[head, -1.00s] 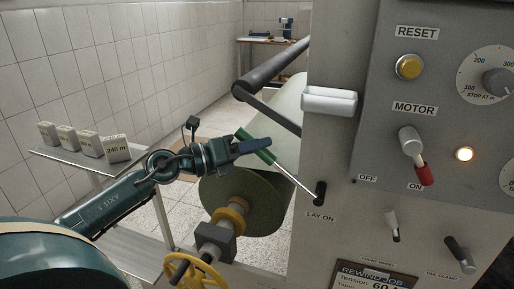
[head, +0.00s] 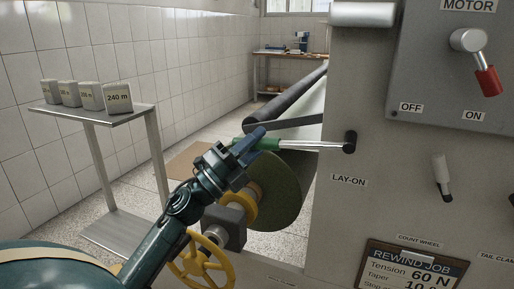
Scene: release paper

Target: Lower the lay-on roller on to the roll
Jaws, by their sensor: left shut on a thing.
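The lay-on lever has a green grip (head: 266,145) and a steel rod (head: 315,147) that runs to a dark pivot on the machine panel, above the LAY-ON label (head: 349,181). The rod lies about level. My left gripper (head: 254,140) is shut on the green grip. The dark lay-on roller (head: 296,92) is behind it, with its dark arm (head: 292,123) just above the lever. The roll (head: 279,190) shows its greenish end face below the lever. The gripper and lever partly hide where roller and roll meet, so I cannot tell whether they touch. My right gripper is not in view.
A yellow handwheel (head: 201,262) and chuck sit in front of the roll. The control panel (head: 440,80) fills the right, with the motor switch (head: 476,60) and a job clipboard (head: 415,270). A metal stand (head: 120,116) with several labelled blocks is at the left.

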